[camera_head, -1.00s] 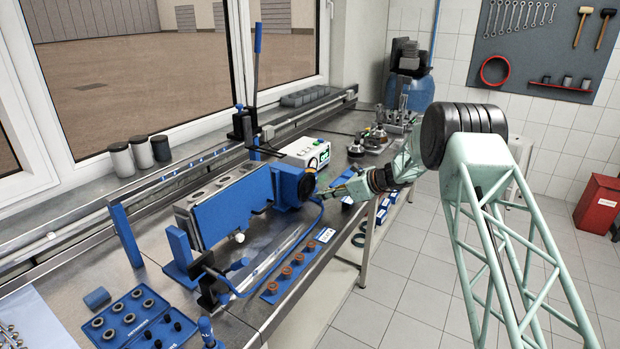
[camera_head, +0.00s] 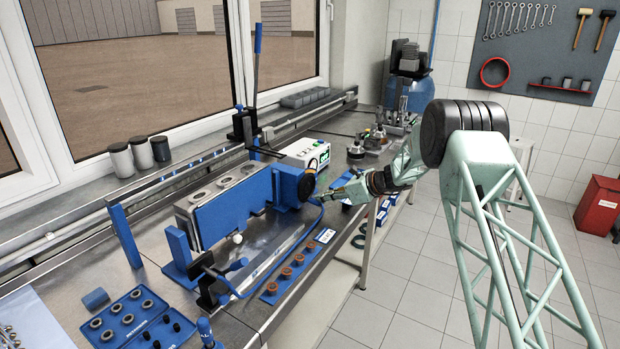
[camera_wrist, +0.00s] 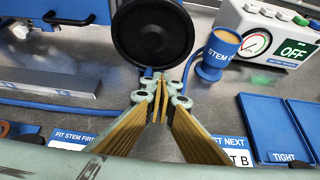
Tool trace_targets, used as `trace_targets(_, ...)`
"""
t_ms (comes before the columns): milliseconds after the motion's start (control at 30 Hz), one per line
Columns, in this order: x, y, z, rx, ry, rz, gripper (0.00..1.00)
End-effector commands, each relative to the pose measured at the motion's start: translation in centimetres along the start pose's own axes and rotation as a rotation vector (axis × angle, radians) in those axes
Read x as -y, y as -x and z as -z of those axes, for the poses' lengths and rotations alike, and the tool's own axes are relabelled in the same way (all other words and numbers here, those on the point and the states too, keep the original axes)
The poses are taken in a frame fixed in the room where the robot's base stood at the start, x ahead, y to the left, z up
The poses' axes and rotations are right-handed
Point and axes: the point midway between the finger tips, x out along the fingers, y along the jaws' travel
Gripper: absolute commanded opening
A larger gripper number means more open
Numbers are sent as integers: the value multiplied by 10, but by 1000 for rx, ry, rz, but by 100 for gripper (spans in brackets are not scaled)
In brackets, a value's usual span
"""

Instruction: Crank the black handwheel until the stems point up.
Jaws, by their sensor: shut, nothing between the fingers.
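The black handwheel (camera_head: 306,187) is a round dark disc on the right end of the blue fixture (camera_head: 255,199), which holds a grey metal cylinder head (camera_head: 191,208). In the wrist view the handwheel (camera_wrist: 152,32) faces me at top centre, its upper edge cut off. My gripper (camera_head: 318,199) is just right of the handwheel and slightly low. In the wrist view my gripper (camera_wrist: 160,82) is shut and empty, its tips overlapping the wheel's lower rim. I cannot tell whether they touch it. I cannot make out any stems on the head.
A white gauge box (camera_head: 305,153) reading OFF stands behind the handwheel. A blue cup (camera_wrist: 218,57) of orange-brown stuff and a blue tray marked TIGHT (camera_wrist: 290,133) lie to the right in the wrist view. Brown rings (camera_head: 298,258) sit along the bench's front edge.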

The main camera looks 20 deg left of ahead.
Motion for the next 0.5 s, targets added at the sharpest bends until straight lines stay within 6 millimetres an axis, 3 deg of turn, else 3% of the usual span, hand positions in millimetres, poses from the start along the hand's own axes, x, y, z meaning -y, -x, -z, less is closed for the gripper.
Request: trace_targets(500, -10, -4, 7, -4, -3, -3, 0)
